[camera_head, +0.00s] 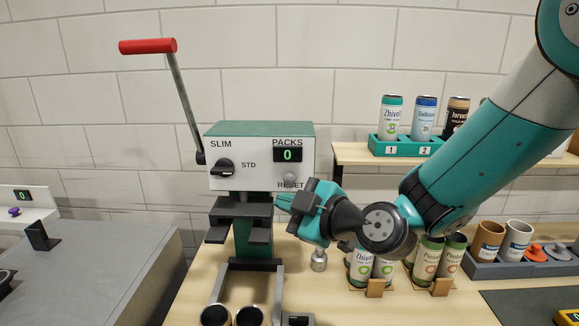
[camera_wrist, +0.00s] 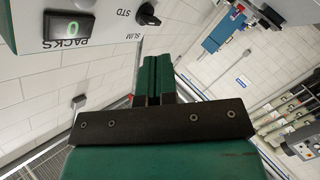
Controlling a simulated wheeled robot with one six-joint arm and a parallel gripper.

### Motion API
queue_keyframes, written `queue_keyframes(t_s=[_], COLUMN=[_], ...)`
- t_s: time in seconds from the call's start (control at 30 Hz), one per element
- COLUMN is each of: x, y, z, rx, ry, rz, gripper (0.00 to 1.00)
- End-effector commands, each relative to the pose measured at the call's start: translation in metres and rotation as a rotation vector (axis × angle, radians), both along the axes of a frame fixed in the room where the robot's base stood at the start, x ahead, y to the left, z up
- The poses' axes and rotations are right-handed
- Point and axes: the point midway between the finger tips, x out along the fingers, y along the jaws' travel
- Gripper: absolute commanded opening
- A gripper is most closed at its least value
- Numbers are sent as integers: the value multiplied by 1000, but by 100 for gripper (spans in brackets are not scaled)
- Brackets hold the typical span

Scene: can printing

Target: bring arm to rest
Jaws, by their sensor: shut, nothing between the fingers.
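My gripper (camera_head: 281,203) is at the right side of the green and white press machine (camera_head: 262,160), just below its front panel. Its fingers point left toward the machine, and I cannot tell whether they touch it. In the wrist view the two green fingers (camera_wrist: 155,65) are together with nothing between them. My arm reaches in from the upper right and is bent at the wrist. The machine's panel also shows upside down at the upper left of the wrist view (camera_wrist: 95,22), with its counter reading 0. Its red-handled lever (camera_head: 148,46) stands raised.
Several cans stand in wooden holders (camera_head: 375,288) behind and below my wrist. A shelf (camera_head: 352,155) at the right holds cans in a green numbered rack (camera_head: 388,148). A grey tray (camera_head: 487,271) with cups is at the right. Two dark-topped cans (camera_head: 249,316) stand at the front.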

Motion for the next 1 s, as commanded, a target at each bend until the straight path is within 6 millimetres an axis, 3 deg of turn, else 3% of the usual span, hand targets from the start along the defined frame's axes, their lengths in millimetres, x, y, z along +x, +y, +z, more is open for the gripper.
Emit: queue_keyframes(t_s=[0.13, 0.27, 0.4, 0.6, 0.73, 1.0], x=[-47, -101, -160, -222, -239, -242], y=[-11, -39, -82, -134, -150, -152], z=[10, 5, -3, -10, -10, -11], rx=[-9, -68, -146, -213, -230, -233], ry=[319, 687, 1053, 1379, 1459, 1476], rz=[84, 49, -122, -416, -517, -535], gripper=[0, 0, 0, 0, 0, 0])
